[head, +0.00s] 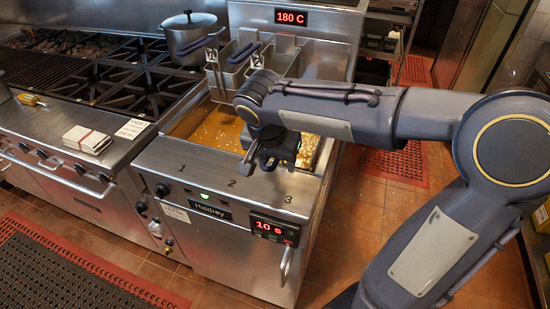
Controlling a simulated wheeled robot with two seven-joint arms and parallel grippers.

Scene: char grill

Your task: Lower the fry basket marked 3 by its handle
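The fryer (215,190) has its front ledge marked 1, 2 and 3. Two raised baskets at its back show their numbers: basket 1 (212,75) and basket 2 (257,66), each with a dark blue handle. To their right is a steel basket-like shape (322,62), with no number or handle visible; I cannot confirm that it is basket 3. My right gripper (260,162) is over the fryer's front edge, near marks 2 and 3, pointing down. The arm hides part of the vat, and whether the fingers hold anything is unclear. My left gripper is out of view.
Golden oil (218,130) fills the vat, with pale pieces showing at its right. A display (291,17) reads 180 C and a front timer (270,228) reads 10 s. A burner range (125,82) with a pot (190,40) adjoins on the left. Floor is free at right.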

